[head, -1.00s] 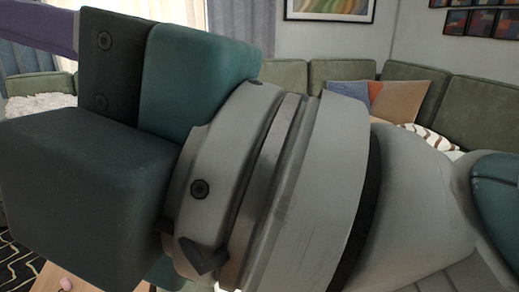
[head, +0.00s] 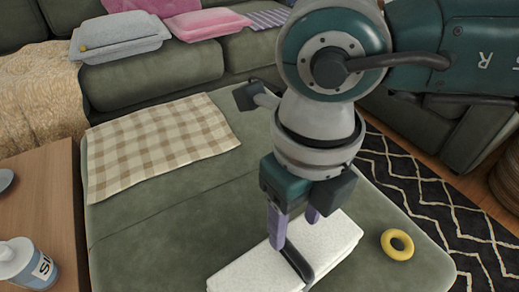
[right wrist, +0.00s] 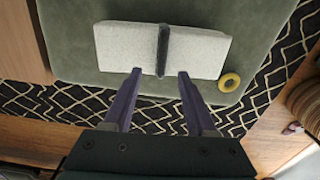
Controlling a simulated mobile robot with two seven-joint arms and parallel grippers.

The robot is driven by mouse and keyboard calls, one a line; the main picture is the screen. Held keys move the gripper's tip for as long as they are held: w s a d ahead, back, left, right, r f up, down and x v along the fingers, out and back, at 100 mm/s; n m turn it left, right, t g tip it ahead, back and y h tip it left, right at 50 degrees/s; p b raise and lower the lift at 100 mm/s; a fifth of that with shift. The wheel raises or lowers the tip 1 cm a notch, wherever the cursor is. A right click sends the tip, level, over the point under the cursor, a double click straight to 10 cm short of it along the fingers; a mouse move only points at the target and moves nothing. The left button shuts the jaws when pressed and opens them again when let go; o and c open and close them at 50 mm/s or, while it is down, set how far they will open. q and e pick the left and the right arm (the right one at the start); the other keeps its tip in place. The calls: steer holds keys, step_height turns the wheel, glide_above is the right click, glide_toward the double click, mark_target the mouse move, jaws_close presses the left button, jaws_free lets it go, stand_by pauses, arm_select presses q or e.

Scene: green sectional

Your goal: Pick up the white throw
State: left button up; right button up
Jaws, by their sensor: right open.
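The white throw (head: 240,272) is a folded flat bundle with a dark strap (head: 297,262) around its middle. It lies on the green ottoman (head: 185,215). My right gripper (head: 294,232) is open and empty, pointing down over the throw. In the right wrist view the throw (right wrist: 203,52) lies ahead of the gripper (right wrist: 159,73). The fingertips overlap its near edge in the picture, one to each side of the strap's line. I cannot tell how high they are above it. My left gripper is not in view.
A yellow ring (head: 397,245) lies right of the throw. A checked cloth (head: 160,142) covers the ottoman's far left. A wooden table (head: 45,205) with a bottle (head: 25,265) stands left. Behind is the green sofa (head: 150,78) with a grey folded item (head: 120,36).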

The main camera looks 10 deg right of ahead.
mark_target(292, 249)
steer(key=shift+s+f, duration=0.15)
steer(key=shift+f, duration=0.4)
steer(key=shift+s+f, duration=0.15)
steer(key=shift+f, duration=0.4)
steer(key=f+b, duration=0.2)
steer(key=f, duration=0.1)
steer(key=f+b, duration=0.1)
steer(key=f, duration=0.1)
steer(key=shift+w+d+f, duration=0.1)
steer(key=shift+w+d, duration=0.1)
steer(key=shift+w, duration=0.1)
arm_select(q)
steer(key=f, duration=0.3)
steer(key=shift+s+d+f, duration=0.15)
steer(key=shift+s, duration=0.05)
arm_select(e)
jaws_close()
steer(key=shift+w, duration=0.1)
